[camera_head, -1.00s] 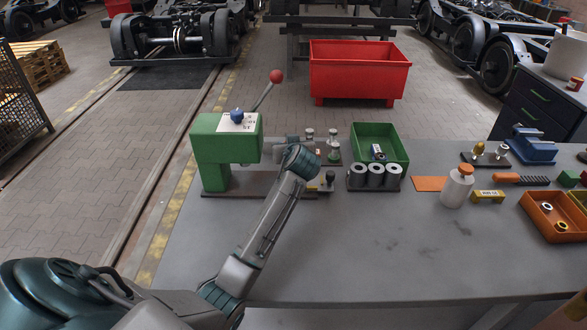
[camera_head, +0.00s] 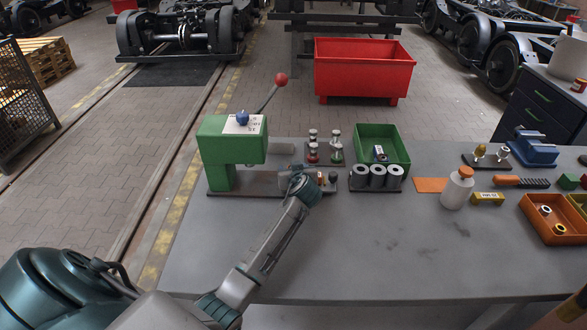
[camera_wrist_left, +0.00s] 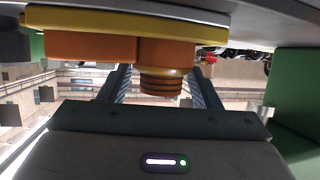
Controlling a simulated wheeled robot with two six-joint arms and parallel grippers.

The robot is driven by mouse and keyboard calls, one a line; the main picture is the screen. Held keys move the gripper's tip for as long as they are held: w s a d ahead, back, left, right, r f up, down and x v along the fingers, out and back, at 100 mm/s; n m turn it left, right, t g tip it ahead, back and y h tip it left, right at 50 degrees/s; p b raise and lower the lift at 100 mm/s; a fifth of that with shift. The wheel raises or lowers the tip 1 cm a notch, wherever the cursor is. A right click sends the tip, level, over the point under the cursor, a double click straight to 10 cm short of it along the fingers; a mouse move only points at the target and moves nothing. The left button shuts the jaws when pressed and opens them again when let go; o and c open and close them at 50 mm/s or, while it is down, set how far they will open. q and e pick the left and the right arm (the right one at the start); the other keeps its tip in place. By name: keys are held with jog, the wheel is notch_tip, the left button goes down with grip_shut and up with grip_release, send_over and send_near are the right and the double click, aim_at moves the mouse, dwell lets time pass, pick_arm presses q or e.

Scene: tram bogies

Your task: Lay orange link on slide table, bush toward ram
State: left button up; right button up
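My left gripper (camera_head: 297,173) is low over the dark base plate (camera_head: 236,187) of the green press (camera_head: 222,150). In the head view, my gripper and arm hide the link. The press column shows green at right (camera_wrist_left: 298,95). My right gripper is not in view.
A white bottle (camera_head: 457,188), an orange tray (camera_head: 552,228) and a blue vise (camera_head: 533,149) stand farther right. The table's front middle is clear.

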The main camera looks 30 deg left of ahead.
pick_arm(q)
jog(key=shift+s+d+r, duration=0.1)
jog(key=shift+r, duration=0.1)
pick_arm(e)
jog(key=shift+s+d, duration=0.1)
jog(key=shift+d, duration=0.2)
pick_arm(q)
jog(key=shift+s+d+r, duration=0.1)
jog(key=shift+s+d, duration=0.2)
jog(key=b+v, duration=0.3)
jog(key=v, duration=0.8)
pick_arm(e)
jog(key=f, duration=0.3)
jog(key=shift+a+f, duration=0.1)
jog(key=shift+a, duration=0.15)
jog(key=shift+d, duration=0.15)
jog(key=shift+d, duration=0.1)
